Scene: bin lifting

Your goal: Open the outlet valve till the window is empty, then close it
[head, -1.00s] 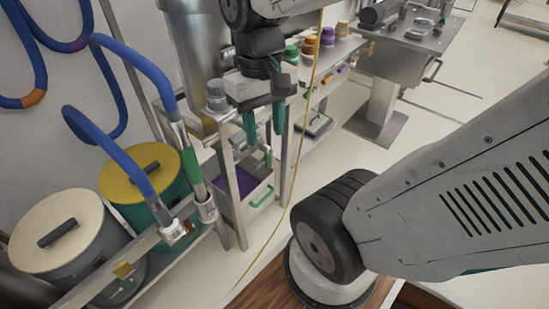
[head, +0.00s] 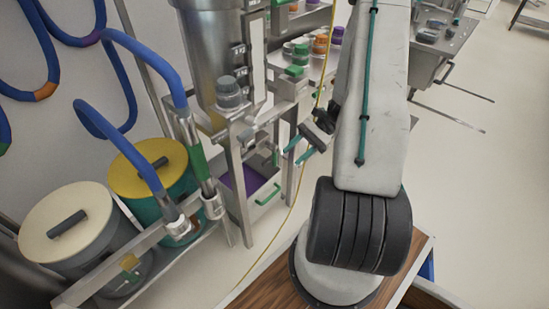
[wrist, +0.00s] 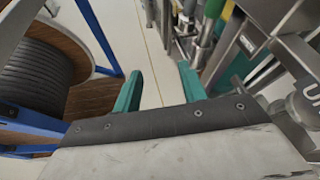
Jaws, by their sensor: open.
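The steel vessel (head: 212,55) stands upright on a metal frame at upper centre in the head view. A pale upright strip (head: 256,62), which looks like its window, runs down its right side; I cannot make out a level in it. Below the vessel are outlet fittings, with a small green part (head: 275,158) that may be the valve handle; its setting cannot be told. My gripper (head: 300,151) is open and empty, right of these fittings and apart from them. Its two teal fingers also show spread in the wrist view (wrist: 160,88).
A bin (head: 262,211) with purple contents and a green handle sits under the vessel. Two lidded drums (head: 70,222) and blue hoses stand left. A yellow cable (head: 290,215) hangs near my gripper. A cable reel (wrist: 35,75) shows in the wrist view.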

